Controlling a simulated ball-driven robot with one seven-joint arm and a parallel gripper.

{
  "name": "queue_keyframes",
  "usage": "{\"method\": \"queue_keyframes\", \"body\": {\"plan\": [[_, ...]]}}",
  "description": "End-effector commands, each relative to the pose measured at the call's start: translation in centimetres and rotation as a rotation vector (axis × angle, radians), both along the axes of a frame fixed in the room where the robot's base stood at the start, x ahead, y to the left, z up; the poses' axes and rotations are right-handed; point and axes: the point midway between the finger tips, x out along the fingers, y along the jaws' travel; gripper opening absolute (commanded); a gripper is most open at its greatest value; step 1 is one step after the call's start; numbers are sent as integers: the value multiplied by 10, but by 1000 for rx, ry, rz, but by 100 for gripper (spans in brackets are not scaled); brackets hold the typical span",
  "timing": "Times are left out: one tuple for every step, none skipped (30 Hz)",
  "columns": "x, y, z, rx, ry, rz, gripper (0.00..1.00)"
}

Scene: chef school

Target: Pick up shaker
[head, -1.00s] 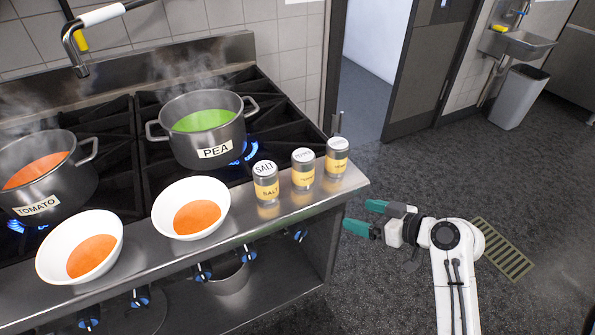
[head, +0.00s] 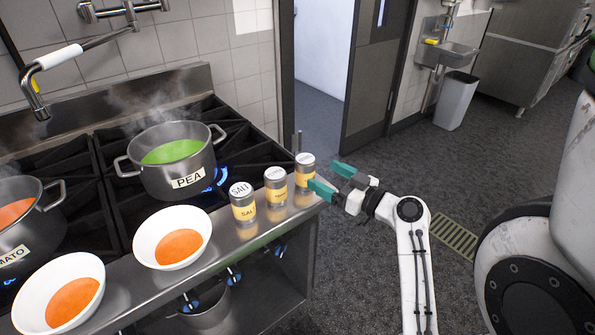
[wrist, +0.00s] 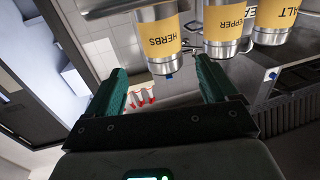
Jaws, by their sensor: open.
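Three steel shakers with yellow labels stand in a row on the stove's front ledge: salt (head: 243,207), the middle one (head: 275,190) and the rightmost one (head: 304,174) near the ledge's right end. The wrist view shows them upside down, labelled HERBS (wrist: 157,36), PEPPER (wrist: 226,27) and SALT (wrist: 277,24). My gripper (head: 324,176) is open and empty, its green fingers pointing at the herbs shaker from the right. In the wrist view the herbs shaker lies ahead, between the fingers (wrist: 160,72); I cannot tell whether either touches it.
Two white bowls of orange soup (head: 144,243) (head: 28,317) stand left of the shakers on the ledge (head: 225,247). A steaming PEA pot (head: 188,181) and a tomato pot (head: 20,240) sit on the burners behind. The floor (head: 375,150) to the right is open.

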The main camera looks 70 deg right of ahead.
Motion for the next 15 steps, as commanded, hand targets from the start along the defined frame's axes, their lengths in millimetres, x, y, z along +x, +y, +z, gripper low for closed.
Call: {"method": "queue_keyframes", "body": {"plan": [[9,-3,4,-1,-1,3,86],[14,-4,3,-1,1,4,86],[19,-7,3,0,0,2,86],[23,-8,3,0,-1,3,86],[27,-9,3,1,0,3,86],[30,-10,2,0,1,3,86],[32,-11,1,0,1,2,86],[34,-12,1,0,1,2,86],[36,-12,1,0,1,2,86],[38,-12,1,0,1,2,86],[40,-13,1,1,1,3,86],[43,-14,2,1,1,3,86],[47,-15,2,0,1,3,86],[51,-16,2,0,1,3,86],[57,-17,2,1,2,3,86]]}}
